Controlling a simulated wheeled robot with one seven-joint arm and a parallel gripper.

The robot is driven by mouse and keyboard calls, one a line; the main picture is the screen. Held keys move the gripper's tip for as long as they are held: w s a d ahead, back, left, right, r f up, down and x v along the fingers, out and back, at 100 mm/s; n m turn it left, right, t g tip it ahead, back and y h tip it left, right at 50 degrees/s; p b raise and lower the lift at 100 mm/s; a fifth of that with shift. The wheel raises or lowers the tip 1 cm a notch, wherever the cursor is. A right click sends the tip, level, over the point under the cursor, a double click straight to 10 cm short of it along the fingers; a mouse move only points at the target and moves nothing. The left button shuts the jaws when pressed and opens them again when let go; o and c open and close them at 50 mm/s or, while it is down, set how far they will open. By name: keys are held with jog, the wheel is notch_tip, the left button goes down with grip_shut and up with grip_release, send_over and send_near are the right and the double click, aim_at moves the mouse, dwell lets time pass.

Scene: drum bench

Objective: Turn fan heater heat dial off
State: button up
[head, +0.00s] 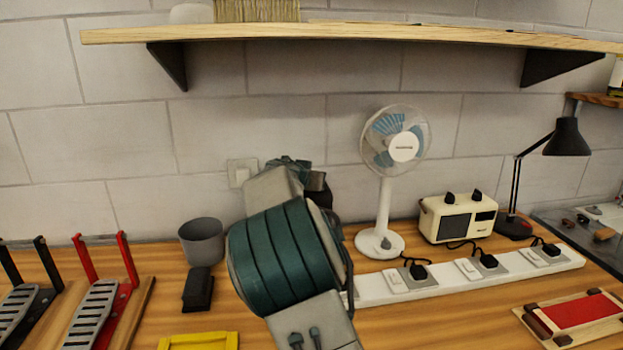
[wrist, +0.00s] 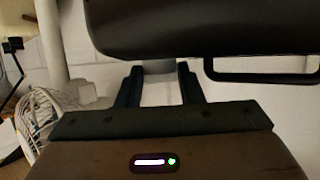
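A dark, rounded body (wrist: 200,28), seemingly the fan heater, fills the top of the wrist view. A black loop handle (wrist: 262,77) is at its right. My gripper (wrist: 158,72) points toward this body with its two dark fingers apart. A pale patch shows between the fingers, and I cannot tell what it is. I cannot make out the heat dial or its setting, nor whether the fingers touch the heater. In the head view my green-banded arm covers the middle of the bench and hides most of what is behind it.
A white desk fan (head: 384,190) stands right of my arm, then a cream box (head: 430,222) with two black knobs on top and a black lamp (head: 567,138). A white power strip (head: 445,282) lies in front. A grey cup (head: 202,240) is left. A wooden shelf (head: 350,36) hangs above.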

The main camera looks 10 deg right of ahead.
jog(key=shift+c, duration=1.2)
